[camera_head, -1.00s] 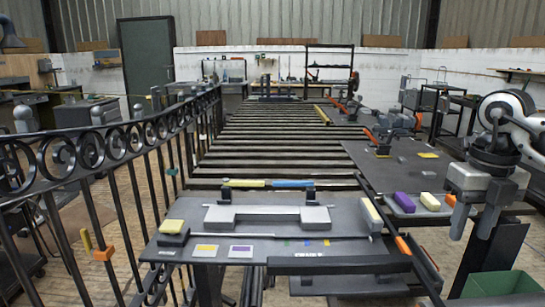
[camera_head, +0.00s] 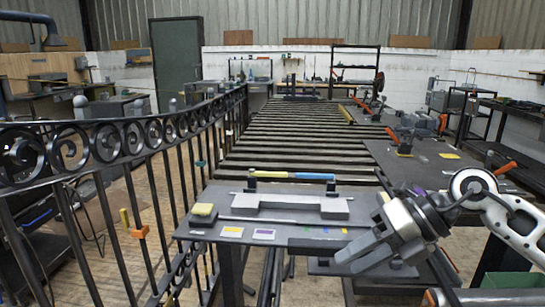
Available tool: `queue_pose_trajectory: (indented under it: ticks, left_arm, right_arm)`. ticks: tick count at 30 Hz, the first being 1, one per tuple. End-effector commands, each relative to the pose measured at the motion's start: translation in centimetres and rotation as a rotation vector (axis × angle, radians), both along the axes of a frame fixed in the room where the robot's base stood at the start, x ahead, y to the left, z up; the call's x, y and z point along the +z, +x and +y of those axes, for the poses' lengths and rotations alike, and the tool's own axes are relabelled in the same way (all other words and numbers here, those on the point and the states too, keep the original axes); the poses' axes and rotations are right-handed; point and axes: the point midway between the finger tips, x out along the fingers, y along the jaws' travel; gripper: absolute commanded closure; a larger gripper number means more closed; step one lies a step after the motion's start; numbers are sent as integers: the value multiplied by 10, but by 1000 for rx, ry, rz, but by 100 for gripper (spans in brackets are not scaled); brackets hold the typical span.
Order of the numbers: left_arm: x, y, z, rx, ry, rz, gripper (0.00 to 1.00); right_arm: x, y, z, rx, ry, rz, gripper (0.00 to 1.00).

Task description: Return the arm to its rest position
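My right arm (camera_head: 505,222) comes in from the right edge, white with dark joints. Its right gripper (camera_head: 357,259) points left and down over the right front part of the small dark work table (camera_head: 285,229). I cannot tell how far apart its fingers are, and no held object shows. The gripper and wrist hide part of the table's right side and what lies behind them. My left gripper and arm are not in view. The black iron scroll gate (camera_head: 105,140) stands upright along the left, apart from the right gripper.
On the table are a grey block fixture (camera_head: 300,206), a yellow-topped block (camera_head: 202,210), a long thin bar and flat coloured tags. A blue-and-yellow tool (camera_head: 290,175) lies behind the fixture. Dark slats (camera_head: 285,130) run back. A second dark table (camera_head: 425,165) stands right.

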Motion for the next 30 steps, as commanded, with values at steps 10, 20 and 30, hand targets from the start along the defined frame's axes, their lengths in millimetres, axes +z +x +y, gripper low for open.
queue_pose_trajectory:
  ticks: [10, 20, 30]
  left_arm:
    - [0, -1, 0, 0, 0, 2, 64]
    - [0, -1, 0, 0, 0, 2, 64]
    - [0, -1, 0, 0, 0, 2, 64]
  right_arm:
    - [81, -6, 90, -420, 1173, 129, 62]
    - [-50, 0, -30, -1616, 1529, 603, 62]
    - [-186, -114, -63, -2381, 1123, 1012, 62]
